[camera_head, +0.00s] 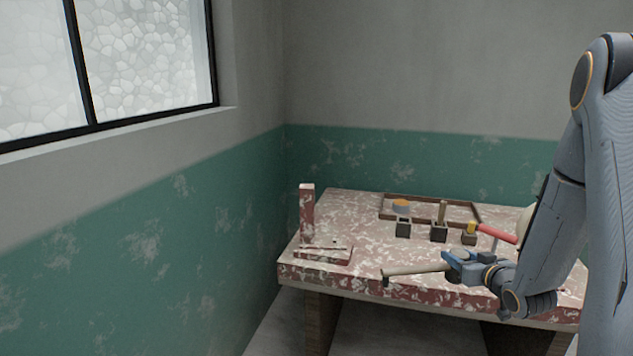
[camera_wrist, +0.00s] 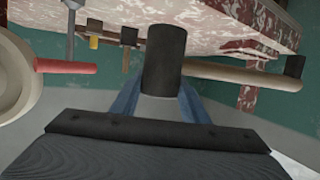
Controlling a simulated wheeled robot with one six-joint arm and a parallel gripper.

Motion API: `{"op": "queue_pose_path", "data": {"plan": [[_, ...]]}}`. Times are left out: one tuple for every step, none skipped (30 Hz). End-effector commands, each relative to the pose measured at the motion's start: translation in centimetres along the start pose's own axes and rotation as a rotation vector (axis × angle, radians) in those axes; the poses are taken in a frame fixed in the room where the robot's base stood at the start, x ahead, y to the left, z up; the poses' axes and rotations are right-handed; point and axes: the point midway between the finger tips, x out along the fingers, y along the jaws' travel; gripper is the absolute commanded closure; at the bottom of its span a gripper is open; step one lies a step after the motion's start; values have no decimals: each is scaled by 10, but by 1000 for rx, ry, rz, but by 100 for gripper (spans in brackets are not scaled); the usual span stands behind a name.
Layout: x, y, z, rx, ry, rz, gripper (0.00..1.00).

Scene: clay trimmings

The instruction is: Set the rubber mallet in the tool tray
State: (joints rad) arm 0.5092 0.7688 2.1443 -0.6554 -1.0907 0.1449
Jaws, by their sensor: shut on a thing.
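The rubber mallet (camera_head: 415,270) has a long tan handle with a dark end, pointing left in the head view. In the wrist view its handle (camera_wrist: 240,76) runs right from a thick dark cylinder between the fingers to a small dark end. My gripper (camera_head: 455,266) has blue fingers and is shut on the mallet, with the handle roughly level near the table's front edge. The tool tray (camera_head: 430,199) is a shallow brown-rimmed frame at the back of the table.
The mottled red-white table (camera_head: 365,250) has several dark holders (camera_head: 403,229) in front of the tray. A red handle (camera_head: 497,233) and a pale round thing (camera_head: 525,220) are near my arm. An upright post (camera_head: 307,213) stands at left.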

Motion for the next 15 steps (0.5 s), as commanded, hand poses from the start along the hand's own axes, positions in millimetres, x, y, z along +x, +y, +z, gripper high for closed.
{"op": "queue_pose_path", "data": {"plan": [[2, -7, 2, 1, 1, -2, 100], [3, -11, 4, 2, 0, -2, 100], [4, -16, 6, 2, 0, -3, 100], [5, -20, 8, 2, 0, -2, 100], [6, -24, 9, 1, -1, -3, 100], [7, -29, 11, 1, -1, -2, 100], [8, -33, 13, 2, -1, 0, 100], [9, -38, 15, 2, 0, 0, 100], [10, -43, 17, 2, 0, 1, 100], [10, -48, 20, 2, 0, 2, 100], [11, -53, 22, 3, -1, 4, 100], [12, -60, 26, 4, -2, 4, 100], [12, -65, 28, 4, -1, 7, 100], [13, -70, 31, 4, -1, 8, 100], [13, -78, 35, 5, -2, 11, 100]]}}
